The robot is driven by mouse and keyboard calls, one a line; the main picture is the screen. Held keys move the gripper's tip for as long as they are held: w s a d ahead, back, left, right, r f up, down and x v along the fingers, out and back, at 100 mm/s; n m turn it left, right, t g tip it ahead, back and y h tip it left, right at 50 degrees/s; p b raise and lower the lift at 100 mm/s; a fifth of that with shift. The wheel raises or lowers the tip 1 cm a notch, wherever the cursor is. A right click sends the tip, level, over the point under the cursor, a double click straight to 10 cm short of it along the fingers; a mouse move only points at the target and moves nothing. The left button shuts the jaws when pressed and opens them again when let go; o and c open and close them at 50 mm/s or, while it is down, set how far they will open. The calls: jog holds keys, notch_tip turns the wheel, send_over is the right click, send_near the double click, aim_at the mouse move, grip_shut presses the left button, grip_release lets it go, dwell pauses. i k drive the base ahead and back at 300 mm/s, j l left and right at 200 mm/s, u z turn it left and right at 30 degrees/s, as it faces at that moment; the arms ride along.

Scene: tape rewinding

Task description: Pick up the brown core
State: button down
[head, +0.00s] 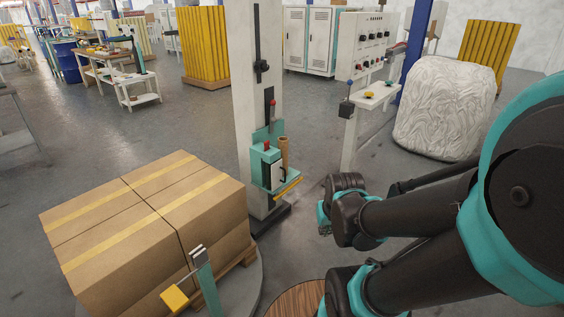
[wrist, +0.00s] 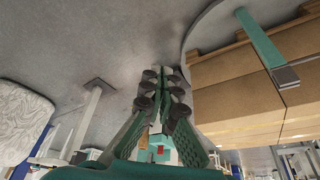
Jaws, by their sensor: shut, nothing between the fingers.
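The brown core (head: 284,153) is a small upright tube at the right side of the teal carriage (head: 262,178) on the white column. My gripper (head: 325,229) is to the right of the carriage and lower in the head view, apart from the core, with its fingertips hard to make out. In the wrist view my gripper (wrist: 167,74) shows its fingers drawn together and empty. Part of the teal carriage with a red spot shows between and behind the fingers there.
Taped cardboard boxes (head: 150,225) are stacked on a pallet on the round turntable (head: 250,285) at left. The white column (head: 254,85) stands beside them. A control panel (head: 372,50) and a wrapped load (head: 445,105) stand behind my arm. The floor between is clear.

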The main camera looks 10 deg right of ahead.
aim_at(283, 157)
jog(key=i+l+u, duration=0.15)
jog(key=i+l, duration=0.25)
jog(key=i, duration=0.25)
jog(key=i+l+u, duration=0.15)
jog(key=i+l, duration=0.4)
jog(key=i, duration=0.1)
